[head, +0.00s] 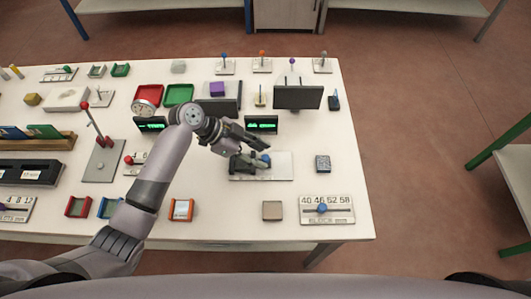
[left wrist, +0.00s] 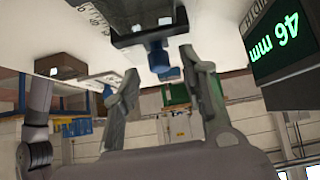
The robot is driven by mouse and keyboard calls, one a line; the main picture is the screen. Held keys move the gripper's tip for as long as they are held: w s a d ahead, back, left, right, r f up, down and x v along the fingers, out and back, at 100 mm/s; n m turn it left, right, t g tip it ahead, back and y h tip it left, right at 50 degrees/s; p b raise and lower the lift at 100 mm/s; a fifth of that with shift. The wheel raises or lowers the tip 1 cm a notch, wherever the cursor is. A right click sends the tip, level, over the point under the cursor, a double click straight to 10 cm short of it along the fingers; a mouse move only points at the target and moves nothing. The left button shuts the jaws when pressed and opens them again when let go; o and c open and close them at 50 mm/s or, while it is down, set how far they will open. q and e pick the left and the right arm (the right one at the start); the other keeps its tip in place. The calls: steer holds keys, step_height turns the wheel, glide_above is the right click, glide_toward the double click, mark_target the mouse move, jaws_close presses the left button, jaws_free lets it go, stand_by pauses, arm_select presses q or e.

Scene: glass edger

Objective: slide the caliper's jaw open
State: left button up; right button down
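The caliper's white plate (head: 280,172) lies right of the table's middle. Its dark jaw block (head: 243,166) is at the plate's left part, with a blue knob (head: 266,159) beside it. My left gripper (head: 264,141) is above the plate, close to the knob. In the left wrist view, the fingers (left wrist: 164,88) are apart with nothing held. The blue knob (left wrist: 158,58) hangs from the dark block (left wrist: 143,22), in line with the gap between the fingertips. Contact with the knob cannot be told. My right gripper is out of view.
A display (head: 262,124) behind the caliper reads 46 mm in the left wrist view (left wrist: 276,45). A scale with a blue slider (head: 322,208) lies front right, near a beige block (head: 272,210). A small dark device (head: 323,163) stands right of the plate.

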arm_select(q)
steer(key=shift+x, duration=1.4)
jaws_close()
